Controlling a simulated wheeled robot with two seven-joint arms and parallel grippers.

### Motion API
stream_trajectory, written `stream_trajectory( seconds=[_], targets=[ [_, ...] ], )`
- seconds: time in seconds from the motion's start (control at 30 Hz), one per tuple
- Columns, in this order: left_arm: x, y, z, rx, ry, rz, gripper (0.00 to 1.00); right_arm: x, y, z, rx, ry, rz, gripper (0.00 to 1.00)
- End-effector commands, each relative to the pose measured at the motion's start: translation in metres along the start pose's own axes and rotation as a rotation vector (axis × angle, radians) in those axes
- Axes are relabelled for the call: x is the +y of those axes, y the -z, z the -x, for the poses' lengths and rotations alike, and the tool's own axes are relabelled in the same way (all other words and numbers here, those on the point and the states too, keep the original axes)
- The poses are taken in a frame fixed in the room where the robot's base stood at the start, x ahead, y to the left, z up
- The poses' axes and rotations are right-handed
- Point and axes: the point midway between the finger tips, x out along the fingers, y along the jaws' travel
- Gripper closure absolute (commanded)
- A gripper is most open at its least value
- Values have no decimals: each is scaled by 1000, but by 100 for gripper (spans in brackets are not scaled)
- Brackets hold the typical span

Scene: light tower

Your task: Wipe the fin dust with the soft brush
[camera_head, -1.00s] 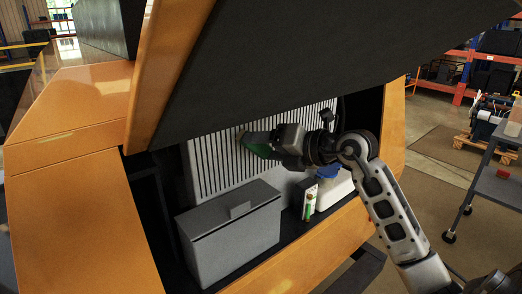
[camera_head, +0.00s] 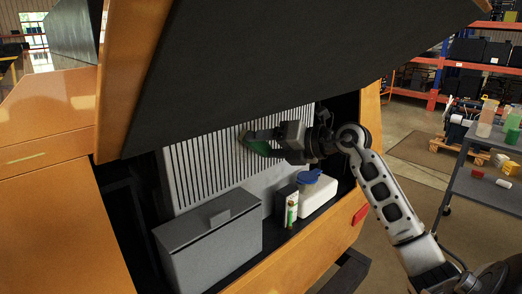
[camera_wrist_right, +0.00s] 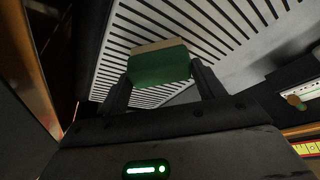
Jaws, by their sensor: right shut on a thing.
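The soft brush (camera_head: 259,146) is green with a pale tan bristle edge. My right gripper (camera_head: 272,138) is shut on it, and the brush also shows between the two dark fingers in the right wrist view (camera_wrist_right: 158,66). The fins (camera_head: 215,160) are a light grey panel with dark slots inside the orange housing, and they fill the upper part of the right wrist view (camera_wrist_right: 230,35). The brush's bristle edge is at the fins; whether it touches them I cannot tell. No separate dust patch is clear to me. My left gripper is not in view.
A grey lidded box (camera_head: 210,245) stands below the fins. A small white and green container (camera_head: 291,210) and a white tank with a blue cap (camera_head: 318,192) stand to its right. The dark raised hood (camera_head: 300,50) overhangs the opening. A grey cart (camera_head: 485,187) is at far right.

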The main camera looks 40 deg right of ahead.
Motion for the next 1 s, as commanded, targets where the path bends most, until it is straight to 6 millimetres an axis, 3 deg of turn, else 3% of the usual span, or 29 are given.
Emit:
stream_trajectory(
  seconds=[0.7, 1.0],
  targets=[
    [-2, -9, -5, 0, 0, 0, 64, -31, -29, 13, -4, 1, -1, 51],
    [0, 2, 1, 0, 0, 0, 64, -22, -39, 16, -2, 0, 1, 51]
  ],
)
